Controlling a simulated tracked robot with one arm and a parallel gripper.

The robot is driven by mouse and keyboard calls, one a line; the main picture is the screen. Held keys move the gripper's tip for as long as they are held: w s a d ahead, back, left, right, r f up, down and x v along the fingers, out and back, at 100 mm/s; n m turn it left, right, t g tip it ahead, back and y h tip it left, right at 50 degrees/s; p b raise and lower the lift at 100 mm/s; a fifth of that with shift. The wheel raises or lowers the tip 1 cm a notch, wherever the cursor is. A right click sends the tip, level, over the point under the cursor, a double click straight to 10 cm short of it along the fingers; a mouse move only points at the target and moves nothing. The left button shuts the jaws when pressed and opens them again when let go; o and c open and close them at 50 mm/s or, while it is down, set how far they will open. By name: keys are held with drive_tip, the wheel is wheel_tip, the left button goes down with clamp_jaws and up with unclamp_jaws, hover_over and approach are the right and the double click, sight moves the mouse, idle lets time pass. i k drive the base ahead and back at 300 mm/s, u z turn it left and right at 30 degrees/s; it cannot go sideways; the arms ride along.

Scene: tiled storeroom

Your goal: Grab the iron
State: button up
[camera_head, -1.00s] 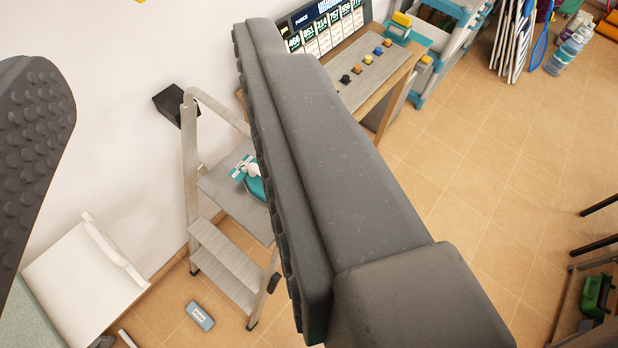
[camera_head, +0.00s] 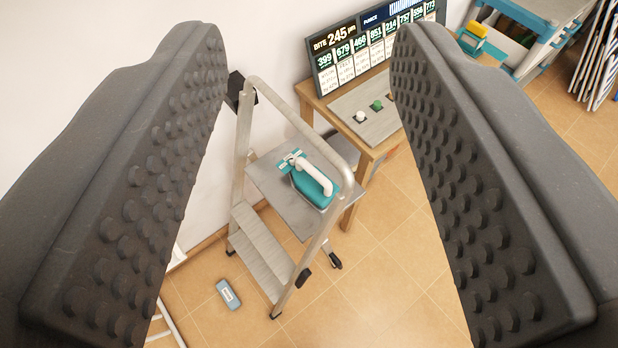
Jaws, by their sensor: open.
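The iron (camera_head: 311,186) is teal with a white handle. It rests on the grey top platform (camera_head: 277,204) of a metal step ladder, in the middle of the view. A small teal and white piece at its left end may be a tag or part of it. My gripper (camera_head: 306,60) is open and empty, with one studded finger on each side of the view. The iron shows between the two fingers, farther off than they are, and nothing touches it.
The step ladder's rail (camera_head: 300,120) arches over the platform beside the iron. A wooden table (camera_head: 372,142) with a display board (camera_head: 370,47) stands behind at the right. A small blue object (camera_head: 228,294) lies on the tiled floor.

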sight(308, 180)
drive_tip(key=u, duration=2.8)
drive_tip(key=k, duration=1.45)
drive_tip(key=z, duration=1.65)
drive_tip(key=i, duration=0.9)
drive_tip(key=u, duration=0.05)
